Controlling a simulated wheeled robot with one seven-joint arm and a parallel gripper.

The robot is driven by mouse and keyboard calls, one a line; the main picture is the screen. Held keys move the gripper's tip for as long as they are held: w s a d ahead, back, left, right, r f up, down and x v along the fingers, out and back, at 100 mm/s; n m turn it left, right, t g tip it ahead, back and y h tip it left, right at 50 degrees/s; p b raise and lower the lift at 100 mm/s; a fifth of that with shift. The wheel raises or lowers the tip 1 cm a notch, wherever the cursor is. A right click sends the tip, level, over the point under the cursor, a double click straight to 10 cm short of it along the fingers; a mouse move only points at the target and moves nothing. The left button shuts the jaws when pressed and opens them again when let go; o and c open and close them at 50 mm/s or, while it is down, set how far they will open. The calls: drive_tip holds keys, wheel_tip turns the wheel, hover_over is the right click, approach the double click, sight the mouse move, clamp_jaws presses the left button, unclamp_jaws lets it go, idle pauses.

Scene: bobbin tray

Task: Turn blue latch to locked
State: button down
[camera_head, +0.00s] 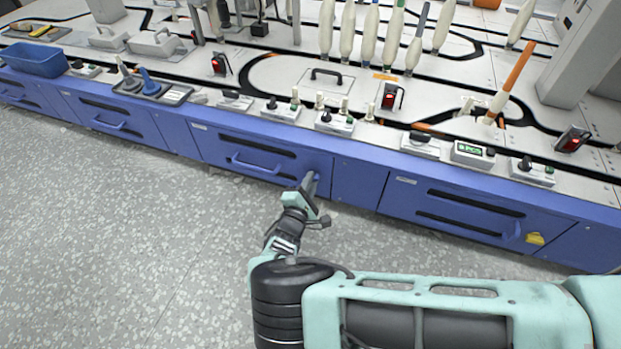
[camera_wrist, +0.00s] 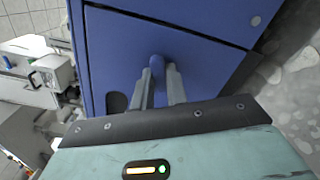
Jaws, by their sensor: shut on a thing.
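The blue latch (camera_wrist: 157,61) is a small rounded knob on the blue cabinet front. In the wrist view it shows between and just beyond the tips of my gripper (camera_wrist: 159,73). The two grey fingers are shut on it, one on each side. In the head view my gripper (camera_head: 312,178) reaches the cabinet front to the right of a drawer with a blue bar handle (camera_head: 257,166). There only a bit of the latch (camera_head: 317,177) shows beside the fingers. Its turned angle cannot be told.
The blue cabinet row (camera_head: 358,184) runs across the view under a white worktop with switch boxes, red-lit rocker switches and upright bobbins. A yellow latch (camera_head: 535,239) sits on the drawer to the right. A blue bin (camera_head: 35,60) stands at the far left. The grey floor (camera_head: 120,230) is clear.

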drive_tip(key=m+p, duration=0.2)
drive_tip(key=m, duration=0.3)
drive_tip(key=shift+m, duration=0.4)
idle(0.3)
drive_tip(key=c, duration=1.4)
unclamp_jaws()
drive_tip(key=p+v, duration=0.4)
drive_tip(key=v, duration=1.3)
drive_tip(key=shift+s, duration=0.2)
drive_tip(key=shift+a, duration=0.1)
